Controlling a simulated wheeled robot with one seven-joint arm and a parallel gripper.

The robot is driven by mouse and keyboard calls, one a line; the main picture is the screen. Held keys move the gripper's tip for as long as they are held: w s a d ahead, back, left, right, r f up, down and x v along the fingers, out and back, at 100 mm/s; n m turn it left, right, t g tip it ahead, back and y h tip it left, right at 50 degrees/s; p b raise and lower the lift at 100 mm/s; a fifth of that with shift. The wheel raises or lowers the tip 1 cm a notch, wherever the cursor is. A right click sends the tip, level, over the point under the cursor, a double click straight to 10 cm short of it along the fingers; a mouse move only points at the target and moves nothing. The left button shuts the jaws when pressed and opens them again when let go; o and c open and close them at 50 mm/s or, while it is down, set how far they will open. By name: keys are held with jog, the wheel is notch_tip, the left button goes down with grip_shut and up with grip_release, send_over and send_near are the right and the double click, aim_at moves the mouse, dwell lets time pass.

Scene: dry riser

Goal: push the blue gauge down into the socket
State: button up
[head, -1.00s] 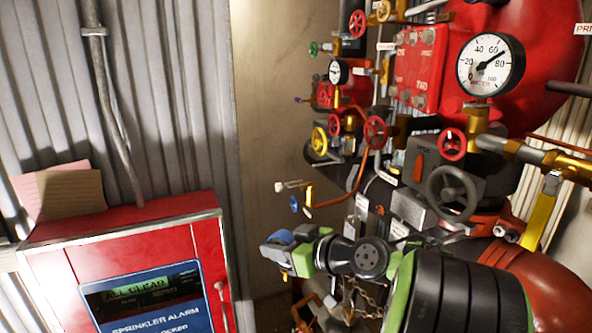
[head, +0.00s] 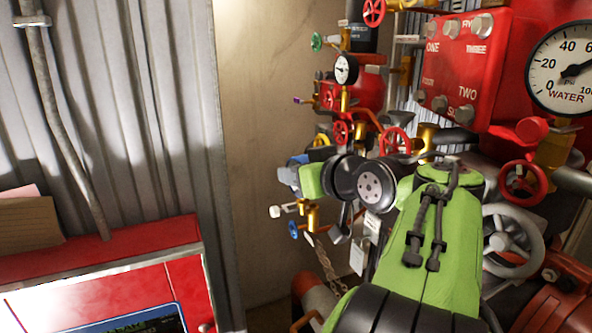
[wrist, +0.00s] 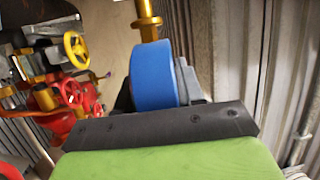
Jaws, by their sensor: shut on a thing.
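The blue gauge (wrist: 153,75) is between the jaws of my gripper (wrist: 158,92) in the wrist view, with its round blue side toward the camera. A brass stem (wrist: 148,20) shows beyond it; I cannot tell whether it belongs to the gauge or to a fitting. In the head view a small blue part of the gauge (head: 299,158) shows at my gripper (head: 287,176), mostly hidden. A brass fitting (head: 312,214) with a small blue handle is just below my gripper in the picture. I cannot make out the socket opening or whether the gauge touches it.
Red pipework with valve wheels (head: 395,142) and a white dial (head: 346,69) stands close behind and right of my arm. A red alarm cabinet (head: 120,245) is at lower left. A chain (head: 328,266) hangs below. The plain wall strip (head: 262,90) left of the pipework is clear.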

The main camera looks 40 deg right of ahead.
jog(key=shift+w+d+p, duration=0.3)
jog(key=shift+w+d, duration=0.15)
jog(key=shift+d, duration=0.45)
jog(key=shift+w+d+p, duration=0.25)
jog(key=shift+w+d, duration=0.2)
jog(key=shift+d, duration=0.45)
jog(key=shift+w+d+p, duration=0.3)
jog(key=shift+w+d, duration=0.15)
jog(key=shift+d, duration=0.45)
jog(key=shift+f+b, duration=0.5)
jog(key=shift+b, duration=0.05)
jog(key=shift+f+b, duration=1.7)
jog(key=shift+b, duration=0.15)
jog(key=o, duration=1.2)
